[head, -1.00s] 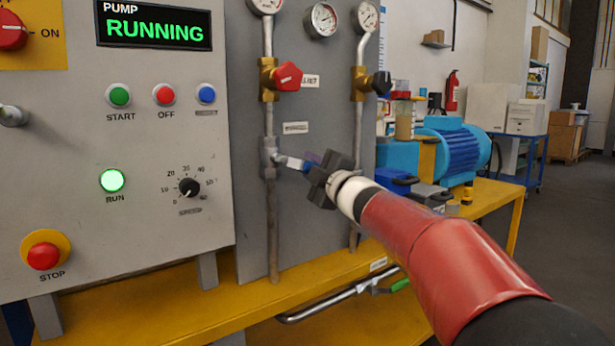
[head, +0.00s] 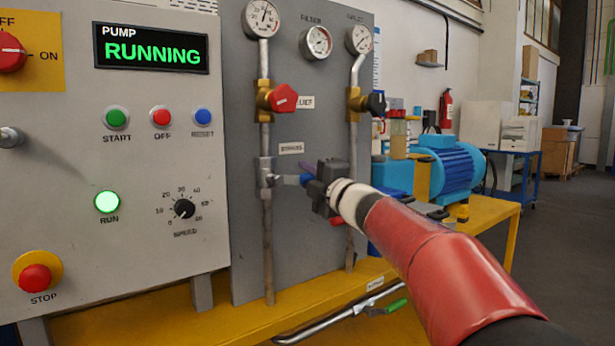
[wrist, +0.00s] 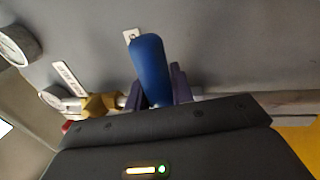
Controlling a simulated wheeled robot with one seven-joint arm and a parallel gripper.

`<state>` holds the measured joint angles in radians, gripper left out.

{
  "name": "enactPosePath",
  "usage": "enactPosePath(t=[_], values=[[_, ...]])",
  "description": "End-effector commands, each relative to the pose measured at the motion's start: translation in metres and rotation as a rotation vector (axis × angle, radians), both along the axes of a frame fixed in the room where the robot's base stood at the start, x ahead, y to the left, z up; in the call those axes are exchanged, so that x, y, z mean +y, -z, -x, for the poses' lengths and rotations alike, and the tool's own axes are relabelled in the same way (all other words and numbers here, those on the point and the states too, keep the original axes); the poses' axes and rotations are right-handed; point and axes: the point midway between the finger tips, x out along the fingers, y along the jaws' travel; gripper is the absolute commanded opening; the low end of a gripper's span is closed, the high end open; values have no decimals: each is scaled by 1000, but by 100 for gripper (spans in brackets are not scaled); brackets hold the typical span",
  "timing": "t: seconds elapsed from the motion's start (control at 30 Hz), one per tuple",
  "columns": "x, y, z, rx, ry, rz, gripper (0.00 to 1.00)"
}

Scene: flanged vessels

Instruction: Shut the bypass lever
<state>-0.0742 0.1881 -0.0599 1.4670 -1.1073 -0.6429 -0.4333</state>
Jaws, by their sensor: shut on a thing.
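The bypass lever (head: 285,180) has a metal arm and a blue grip, on a valve on the left vertical pipe below the BYPASS label (head: 291,148). It points right, about level and across the pipe. My gripper (head: 309,175) comes from the right and is shut on the blue grip, hiding part of it. In the wrist view the blue grip (wrist: 150,68) stands between the purple fingers of my gripper (wrist: 160,90), its rounded end sticking out past them.
A red-knobbed valve (head: 284,98) is above on the same pipe. A dark-knobbed valve (head: 375,104) sits on the right pipe, above my gripper. The control panel (head: 60,150) is at left, its display reading PUMP RUNNING. A green-handled lever (head: 397,306) is below the yellow bench edge.

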Motion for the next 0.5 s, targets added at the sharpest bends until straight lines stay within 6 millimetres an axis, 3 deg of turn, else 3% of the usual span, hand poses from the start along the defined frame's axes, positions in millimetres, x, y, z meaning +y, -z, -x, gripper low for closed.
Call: enactPosePath(t=[0.13,0.17,0.3,0.5], values=[[2,-2,1,-5,-4,2,0],[2,-2,1,-5,-4,2,27],[1,-1,1,-3,-3,1,45],[1,-1,0,-2,-2,0,45]])
